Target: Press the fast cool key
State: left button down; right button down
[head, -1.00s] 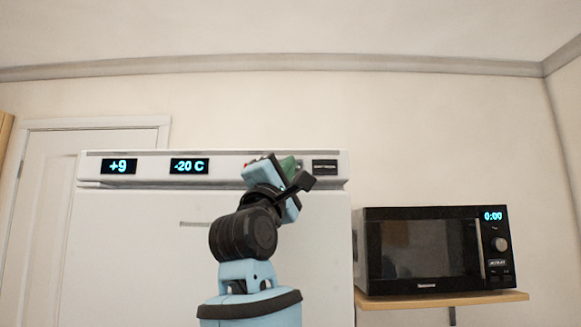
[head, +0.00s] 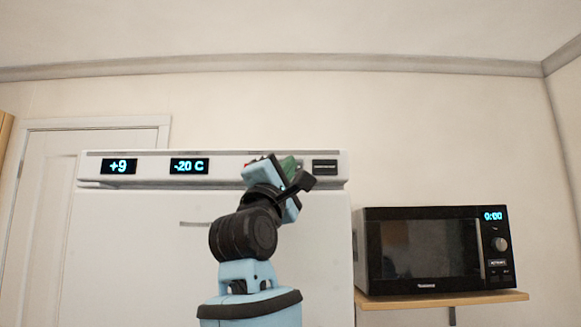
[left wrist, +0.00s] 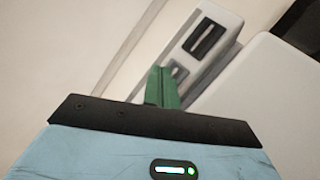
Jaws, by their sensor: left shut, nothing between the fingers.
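The white fridge (head: 120,240) has a control strip (head: 225,167) along its top with two lit displays, "+9" (head: 118,166) and "-20 C" (head: 189,166). My left gripper (head: 290,163) is in front of the strip's right part, its green fingers shut and empty. In the left wrist view the shut fingertips (left wrist: 160,70) appear at a small grey key-like square (left wrist: 179,71) on the strip; I cannot tell whether they touch it. No lettering on it is readable. A bit of red shows beside the gripper in the head view. The gripper hides part of the strip.
A dark label plate (head: 325,167) is on the strip right of my gripper; it also shows in the left wrist view (left wrist: 207,39). A black microwave (head: 425,250) stands on a wooden shelf (head: 440,299) to the right. A white door (head: 45,190) is at left.

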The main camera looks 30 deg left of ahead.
pick_arm(q)
jog(key=shift+w+a, duration=0.1)
jog(key=shift+w, duration=0.05)
jog(key=shift+w+a, duration=0.15)
jog(key=shift+w, duration=0.1)
jog(key=shift+w, duration=0.1)
dwell(0.8)
jog(key=shift+s+d, duration=0.25)
jog(key=shift+s, duration=0.25)
jog(key=s+d, duration=0.3)
jog(key=s, duration=0.2)
dwell(0.6)
dwell(0.5)
